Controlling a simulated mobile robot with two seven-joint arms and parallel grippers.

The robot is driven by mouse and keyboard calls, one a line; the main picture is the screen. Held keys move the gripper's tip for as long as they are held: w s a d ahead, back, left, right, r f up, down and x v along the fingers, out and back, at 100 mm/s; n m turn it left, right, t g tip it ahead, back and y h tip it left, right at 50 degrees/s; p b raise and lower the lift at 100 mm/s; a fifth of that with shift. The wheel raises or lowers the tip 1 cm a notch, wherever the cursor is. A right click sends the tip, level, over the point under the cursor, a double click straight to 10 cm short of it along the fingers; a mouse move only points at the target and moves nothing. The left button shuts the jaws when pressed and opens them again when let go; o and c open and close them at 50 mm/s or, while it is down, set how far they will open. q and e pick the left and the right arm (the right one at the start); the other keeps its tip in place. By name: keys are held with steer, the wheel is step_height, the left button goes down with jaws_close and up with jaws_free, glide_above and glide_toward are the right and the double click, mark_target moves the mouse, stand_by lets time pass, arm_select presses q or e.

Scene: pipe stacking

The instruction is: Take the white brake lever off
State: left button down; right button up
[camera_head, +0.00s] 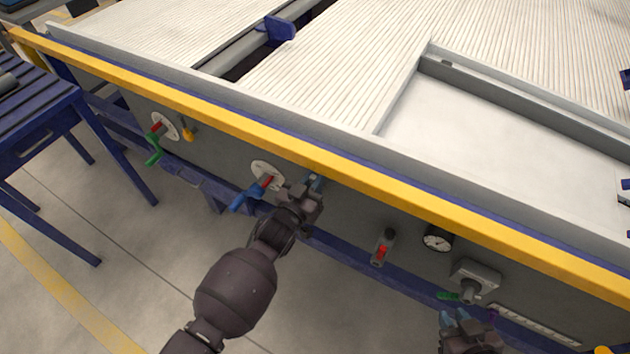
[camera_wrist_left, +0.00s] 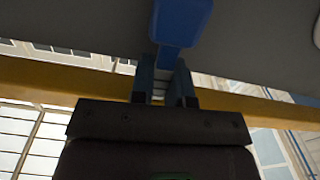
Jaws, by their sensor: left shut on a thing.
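No clearly white lever shows. My left gripper (camera_head: 314,186) is at the grey side panel under the yellow rail, just right of a round white plate with a red piece and a blue lever (camera_head: 247,196). In the left wrist view my left gripper's fingers (camera_wrist_left: 168,75) are shut on the narrow neck of a blue block (camera_wrist_left: 181,20). A small pale patch shows between the fingers; I cannot tell what it is. My right gripper (camera_head: 468,318) is at the bottom right, with its fingers apart and nothing seen between them.
A blue table (camera_head: 60,125) stands left; floor below is clear.

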mark_target(307, 172)
arm_select(q)
steer(key=shift+w+a+n, duration=0.15)
steer(key=shift+a+n, duration=0.15)
steer(key=shift+n, duration=0.3)
steer(key=a+f+n, duration=0.1)
steer(key=n, duration=0.1)
steer(key=w+a+n, duration=0.1)
steer(key=n, duration=0.2)
steer(key=a+f+n+b, duration=0.1)
steer(key=n, duration=0.2)
steer(key=shift+w+f, duration=0.25)
steer(key=shift+f, duration=0.05)
steer(key=n+b, duration=0.1)
steer(key=n, duration=0.1)
steer(key=f+n+b, duration=0.1)
steer(key=n, duration=0.1)
steer(key=f+n+b, duration=0.1)
steer(key=shift+w+a+f+n, duration=0.15)
steer(key=shift+w+a+n, duration=0.15)
steer(key=shift+a+n, duration=0.1)
arm_select(e)
steer(key=f, duration=0.3)
steer(key=shift+s+f+g, duration=0.3)
steer(key=shift+f, duration=0.1)
steer(key=shift+r, duration=0.1)
steer(key=shift+s+d, duration=0.1)
